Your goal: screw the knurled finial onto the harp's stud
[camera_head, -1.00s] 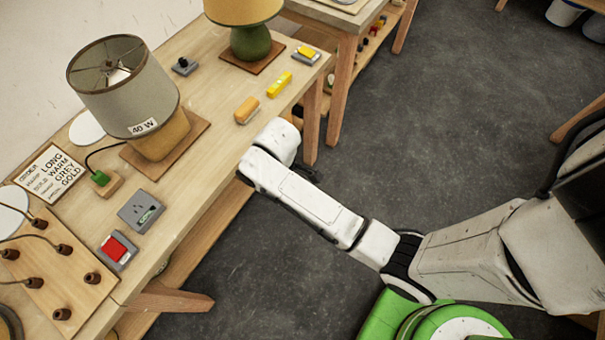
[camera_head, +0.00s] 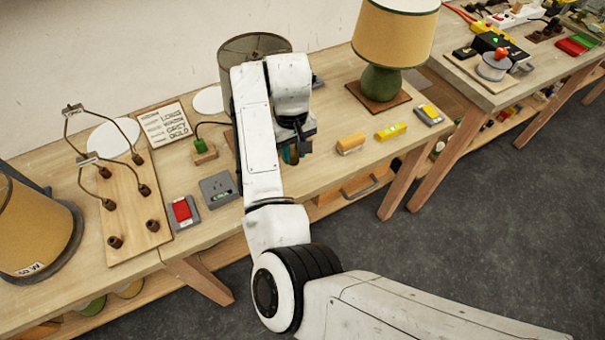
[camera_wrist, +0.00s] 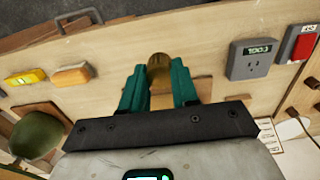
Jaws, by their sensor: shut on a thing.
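My gripper (camera_head: 293,152) is above the bench, in front of the grey lamp shade (camera_head: 240,45). In the wrist view, its teal fingers (camera_wrist: 158,85) are shut on a small brass-coloured round piece, which looks like the finial (camera_wrist: 158,66). In the head view, the finial cannot be made out between the fingers. My arm covers most of the grey-shaded lamp; only part of the shade's rim and side shows. The harp's stud on that lamp cannot be made out.
A green lamp (camera_head: 382,82) with a tan shade stands to the right. An orange block (camera_head: 351,144) and a yellow block (camera_head: 391,131) lie near the front edge. A grey outlet box (camera_head: 218,188), a red switch (camera_head: 182,211) and a wire-harp board (camera_head: 130,225) are left.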

